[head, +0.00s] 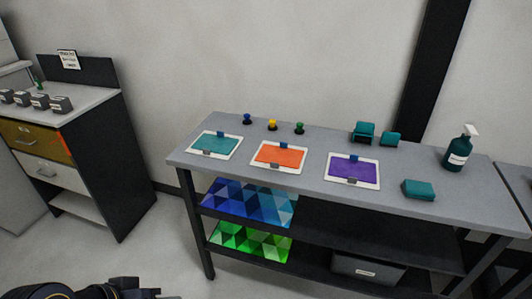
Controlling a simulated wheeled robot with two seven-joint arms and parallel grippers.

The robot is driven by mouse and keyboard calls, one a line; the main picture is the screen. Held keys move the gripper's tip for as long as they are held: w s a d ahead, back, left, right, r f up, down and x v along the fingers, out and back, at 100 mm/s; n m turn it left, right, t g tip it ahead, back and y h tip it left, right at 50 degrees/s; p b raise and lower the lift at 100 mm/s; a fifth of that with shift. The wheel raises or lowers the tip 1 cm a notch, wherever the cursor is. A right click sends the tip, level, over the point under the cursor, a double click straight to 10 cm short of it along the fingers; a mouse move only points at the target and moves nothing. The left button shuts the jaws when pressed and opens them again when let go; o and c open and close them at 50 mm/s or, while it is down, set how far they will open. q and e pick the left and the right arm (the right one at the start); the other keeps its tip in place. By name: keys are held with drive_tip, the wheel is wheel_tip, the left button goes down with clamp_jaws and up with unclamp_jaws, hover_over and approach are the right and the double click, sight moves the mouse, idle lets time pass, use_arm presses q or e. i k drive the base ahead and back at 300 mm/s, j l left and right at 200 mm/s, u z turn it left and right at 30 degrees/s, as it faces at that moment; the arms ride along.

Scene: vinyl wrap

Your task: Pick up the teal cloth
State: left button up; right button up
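A teal folded block that looks like the cloth (418,189) lies flat near the front right of the grey worktable (225,135). Nothing touches it. Part of my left arm with its gripper (148,293) shows at the bottom left edge, low over the floor and far from the cloth. Its fingers are cut off and too unclear to tell open from shut. My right gripper is out of view.
A teal pump bottle (456,152) stands behind the cloth to the right. Two teal items, a larger one (364,132) and a smaller one (390,139), sit at the back. A purple panel (353,171) lies left of the cloth. Floor before the table is clear.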

sight(412, 188)
drive_tip(key=z, duration=1.25)
